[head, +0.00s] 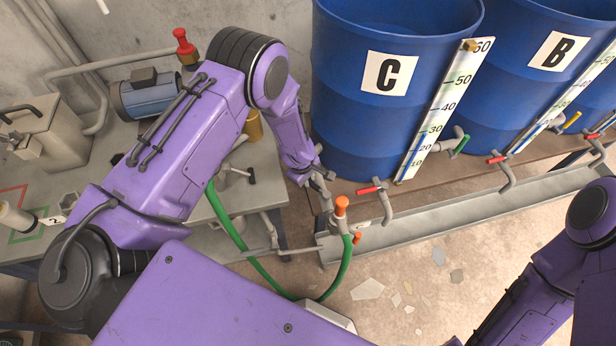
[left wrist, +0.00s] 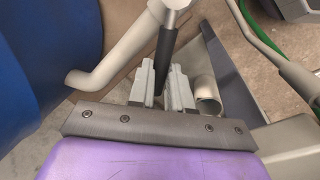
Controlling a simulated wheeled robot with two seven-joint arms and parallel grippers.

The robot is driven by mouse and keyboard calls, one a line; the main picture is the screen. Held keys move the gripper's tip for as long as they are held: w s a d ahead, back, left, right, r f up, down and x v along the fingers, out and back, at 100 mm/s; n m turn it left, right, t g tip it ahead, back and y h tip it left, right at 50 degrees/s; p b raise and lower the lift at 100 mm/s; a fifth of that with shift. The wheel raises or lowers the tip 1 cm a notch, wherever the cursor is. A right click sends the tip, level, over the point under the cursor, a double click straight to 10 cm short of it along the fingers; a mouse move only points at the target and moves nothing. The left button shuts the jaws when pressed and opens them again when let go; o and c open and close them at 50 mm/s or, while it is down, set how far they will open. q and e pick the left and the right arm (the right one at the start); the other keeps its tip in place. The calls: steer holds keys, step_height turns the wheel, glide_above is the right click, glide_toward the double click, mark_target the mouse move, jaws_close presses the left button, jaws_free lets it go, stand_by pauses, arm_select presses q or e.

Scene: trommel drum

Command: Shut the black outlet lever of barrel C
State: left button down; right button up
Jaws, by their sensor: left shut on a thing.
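Barrel C (head: 340,75) is a blue drum with a white "C" label, and its side fills the left of the left wrist view (left wrist: 40,60). My left gripper (head: 322,180) is low beside the barrel's lower left side. In the left wrist view its two grey fingers (left wrist: 163,88) are shut on the black outlet lever (left wrist: 167,45). The lever runs up from the fingers to a pale grey outlet pipe (left wrist: 110,66) that bends down to the left. In the head view the lever is hidden by my gripper. My right gripper is out of view; only my right arm shows.
A green hose (head: 343,270) with an orange-topped fitting is close below. Barrel B (head: 515,85) stands to the right.

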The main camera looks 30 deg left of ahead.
arm_select(q)
steer(key=c, duration=1.1)
jaws_free()
steer(key=shift+o, duration=0.2)
step_height(320, 180, up, 10)
steer(key=s, duration=0.2)
steer(key=shift+a+r, duration=0.2)
steer(key=shift+a, duration=0.1)
